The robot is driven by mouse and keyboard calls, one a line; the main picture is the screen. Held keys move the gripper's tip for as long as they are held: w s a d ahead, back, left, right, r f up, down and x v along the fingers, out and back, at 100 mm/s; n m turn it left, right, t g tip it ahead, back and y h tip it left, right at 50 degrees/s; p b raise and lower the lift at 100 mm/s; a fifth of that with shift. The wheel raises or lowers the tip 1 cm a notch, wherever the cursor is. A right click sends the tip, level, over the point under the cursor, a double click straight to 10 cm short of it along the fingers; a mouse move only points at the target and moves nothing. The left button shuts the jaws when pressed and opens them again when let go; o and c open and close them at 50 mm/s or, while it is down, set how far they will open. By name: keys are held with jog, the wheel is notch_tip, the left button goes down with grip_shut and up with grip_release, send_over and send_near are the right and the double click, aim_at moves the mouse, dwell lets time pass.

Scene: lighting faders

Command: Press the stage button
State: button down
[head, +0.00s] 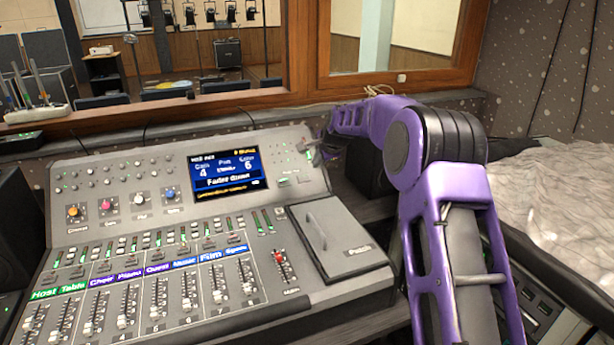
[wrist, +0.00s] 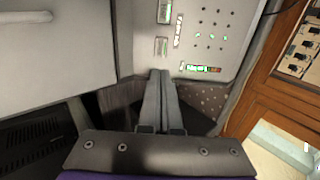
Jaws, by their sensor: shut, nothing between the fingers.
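The grey lighting console (head: 262,316) fills the lower left of the head view. My gripper (head: 308,148) is at the console's upper right corner, small and partly hard to make out. In the wrist view my gripper (wrist: 160,74) is shut and empty, its tips close to the lower button; contact cannot be told.
A raised grey lid (head: 355,250) with a handle lies right of the faders. The red-capped fader (head: 279,258) stands beside it. A wooden window frame (head: 300,60) rises behind the console. Crumpled pale fabric (head: 560,195) lies at the right.

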aim_at(305, 179)
jog(key=p+x, duration=0.1)
jog(key=x, duration=1.1)
jog(key=shift+f, duration=0.15)
jog(key=shift+w+f, duration=0.15)
jog(key=shift+f, duration=0.1)
jog(key=shift+w+a+f, duration=0.15)
jog(key=shift+w+a, duration=0.05)
jog(key=shift+w, duration=0.05)
jog(key=shift+f, duration=0.2)
jog(key=shift+s, duration=0.1)
jog(key=shift+d+r, duration=0.15)
jog(key=shift+r, duration=0.1)
jog(key=v, duration=1.4)
jog(key=shift+r, duration=0.25)
